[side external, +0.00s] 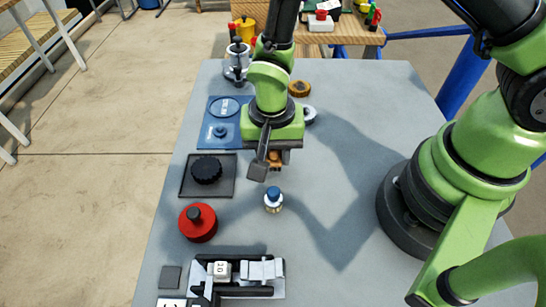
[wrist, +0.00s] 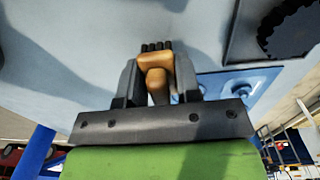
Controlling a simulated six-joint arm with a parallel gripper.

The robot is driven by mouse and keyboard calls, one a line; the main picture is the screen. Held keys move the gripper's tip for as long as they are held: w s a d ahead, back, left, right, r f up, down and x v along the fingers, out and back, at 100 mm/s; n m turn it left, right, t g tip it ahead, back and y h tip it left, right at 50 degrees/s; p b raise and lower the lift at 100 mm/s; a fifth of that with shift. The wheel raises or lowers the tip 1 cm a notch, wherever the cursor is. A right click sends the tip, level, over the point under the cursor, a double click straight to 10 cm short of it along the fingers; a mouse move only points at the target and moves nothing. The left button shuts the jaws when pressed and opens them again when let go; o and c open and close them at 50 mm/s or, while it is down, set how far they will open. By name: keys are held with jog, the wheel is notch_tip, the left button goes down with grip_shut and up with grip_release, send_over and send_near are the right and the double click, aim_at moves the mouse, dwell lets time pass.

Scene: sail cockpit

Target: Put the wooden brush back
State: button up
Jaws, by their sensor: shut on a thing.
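My gripper (wrist: 158,82) is shut on the wooden brush (wrist: 155,62), which shows between the two grey fingers in the wrist view. The brush has an orange-brown wooden handle and head with dark bristles at its far end. In the side external view my gripper (side external: 268,160) is over the middle of the grey table, and only a small part of the brush (side external: 282,157) shows below it. The rest of the brush is hidden by my gripper there. I cannot tell exactly how high the brush is above the table.
A blue plate (side external: 217,138) and a dark tray with a black knob (side external: 206,170) lie left of my gripper. A blue-topped bottle (side external: 273,200), a red round thing (side external: 198,223) and a black-and-silver fixture (side external: 240,275) are nearer the front. The table's right-front area (side external: 330,240) is clear.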

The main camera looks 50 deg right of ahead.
jog(key=shift+f, duration=1.1)
jog(key=o, duration=0.9)
jog(key=shift+f, duration=0.1)
